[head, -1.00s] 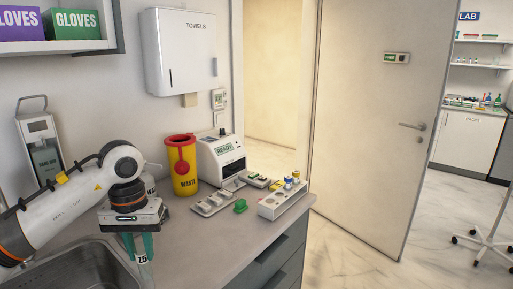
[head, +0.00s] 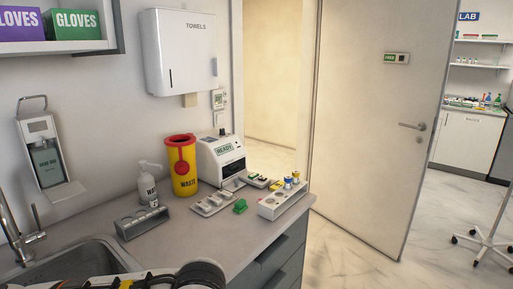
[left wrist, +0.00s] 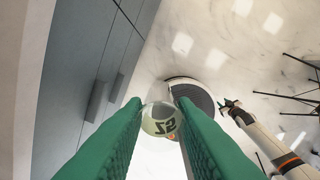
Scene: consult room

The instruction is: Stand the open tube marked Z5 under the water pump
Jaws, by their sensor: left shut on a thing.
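My left gripper (left wrist: 158,102) is shut on a small clear tube (left wrist: 160,127) marked Z5, seen between its green fingers in the left wrist view. The marking looks upside down there. The head view shows only part of an arm of mine at the bottom edge; the held tube is out of that view. A white pump bottle (head: 148,188) stands on the counter, its label only partly readable. My right gripper (left wrist: 232,104) is small in the left wrist view, at the end of a white arm, apart from the tube; its opening is unclear.
A grey rack (head: 142,223) with round holes stands before the pump bottle. Right of it are a yellow waste bin (head: 182,168), a device reading READY (head: 222,165), a tray (head: 213,203) and a white rack with capped tubes (head: 284,203). The sink (head: 70,262) lies front left; bare counter (head: 190,240) lies between.

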